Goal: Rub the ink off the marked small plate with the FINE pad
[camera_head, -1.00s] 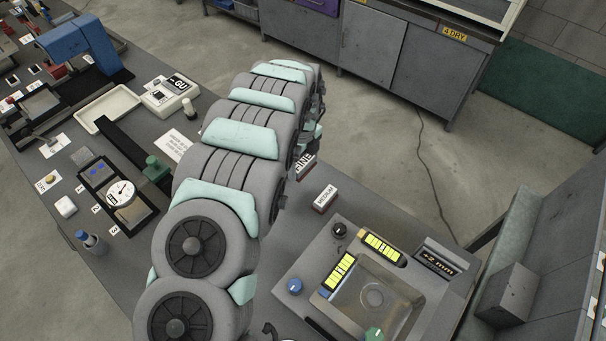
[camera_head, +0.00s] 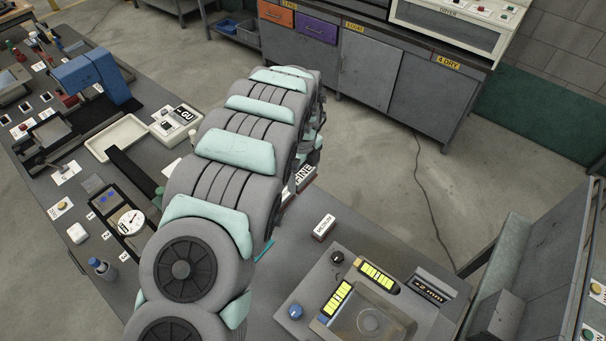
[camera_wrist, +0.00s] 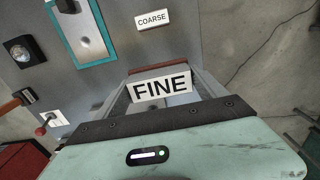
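The FINE pad (camera_head: 304,178) is a block with a white label and a brownish-red strip. In the wrist view the FINE pad (camera_wrist: 160,87) sits between the fingers of my gripper (camera_wrist: 162,92), which look closed on its sides. It appears raised above the worktop. In the head view my arm hides most of my gripper. A small dark panel with blue marks (camera_head: 108,195) lies beside a round dial on the left bench; I cannot tell whether it is the marked small plate. A teal-framed panel (camera_wrist: 84,30) lies flat in the wrist view.
A white tray (camera_head: 117,138) and a blue device (camera_head: 91,77) occupy the left bench.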

